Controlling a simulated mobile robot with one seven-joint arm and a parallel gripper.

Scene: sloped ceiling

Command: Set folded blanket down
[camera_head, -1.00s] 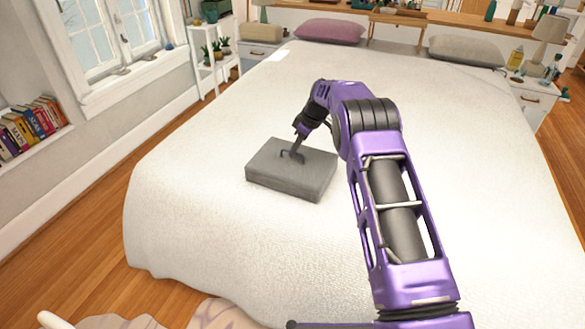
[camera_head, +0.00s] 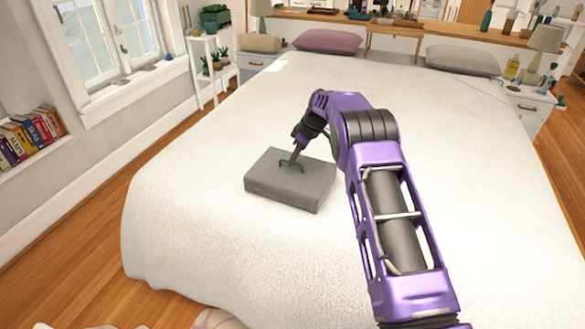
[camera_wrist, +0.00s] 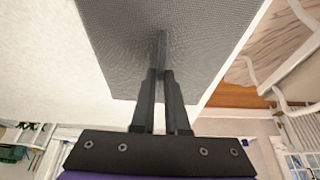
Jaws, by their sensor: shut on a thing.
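The folded blanket (camera_head: 300,190) is a flat grey block, on or just above the white bed (camera_head: 200,220), left of my arm in the head view. I cannot tell whether its underside touches the bed. My gripper (camera_head: 292,163) reaches its top from above. In the wrist view the gripper (camera_wrist: 162,75) has its fingers close together on a pinched fold of the grey blanket (camera_wrist: 120,35). The blanket's underside is hidden.
The bed is clear around the blanket. A pink pillow (camera_head: 328,41) and a grey pillow (camera_head: 462,60) lie at its far end. A bookshelf (camera_head: 28,140) and windows are at the left.

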